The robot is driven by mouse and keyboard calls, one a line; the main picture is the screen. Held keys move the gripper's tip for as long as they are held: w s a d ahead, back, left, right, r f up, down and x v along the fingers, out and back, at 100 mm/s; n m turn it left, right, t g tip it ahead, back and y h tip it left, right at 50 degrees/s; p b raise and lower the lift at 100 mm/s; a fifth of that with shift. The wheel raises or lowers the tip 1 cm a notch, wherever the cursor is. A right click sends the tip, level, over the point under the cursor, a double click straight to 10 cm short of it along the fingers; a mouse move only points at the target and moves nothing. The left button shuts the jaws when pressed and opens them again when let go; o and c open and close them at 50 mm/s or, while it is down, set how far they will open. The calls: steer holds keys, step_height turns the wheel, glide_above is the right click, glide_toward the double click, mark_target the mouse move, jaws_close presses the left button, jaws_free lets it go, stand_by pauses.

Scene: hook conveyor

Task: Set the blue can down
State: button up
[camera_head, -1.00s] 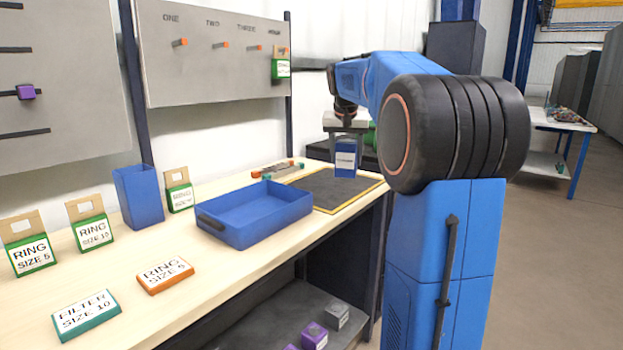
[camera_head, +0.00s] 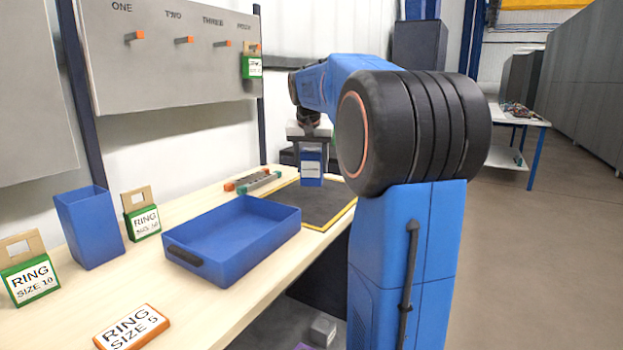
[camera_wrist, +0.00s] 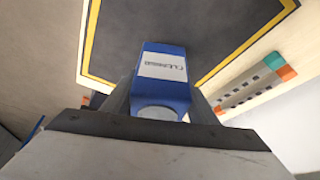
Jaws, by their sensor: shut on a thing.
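The blue can (camera_head: 311,170) with a white label is upright at the far end of the bench, by the dark yellow-edged mat (camera_head: 318,210). My gripper (camera_head: 312,150) is shut on the can from above. In the wrist view the can (camera_wrist: 163,68) sits between the two fingers (camera_wrist: 160,100), its label facing the camera. The dark mat (camera_wrist: 165,25) lies beyond it in that view. I cannot tell whether the can's base touches the mat.
A blue tray (camera_head: 235,250) with a dark handle stands left of the mat. A blue bin (camera_head: 90,228) and green-based ring cards (camera_head: 30,283) stand further left. A pegboard (camera_head: 175,75) rises behind.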

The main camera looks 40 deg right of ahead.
mark_target(311, 156)
steer(key=shift+f, duration=2.05)
steer(key=o, duration=1.4)
steer(key=shift+f, duration=0.1)
steer(key=v, duration=1.2)
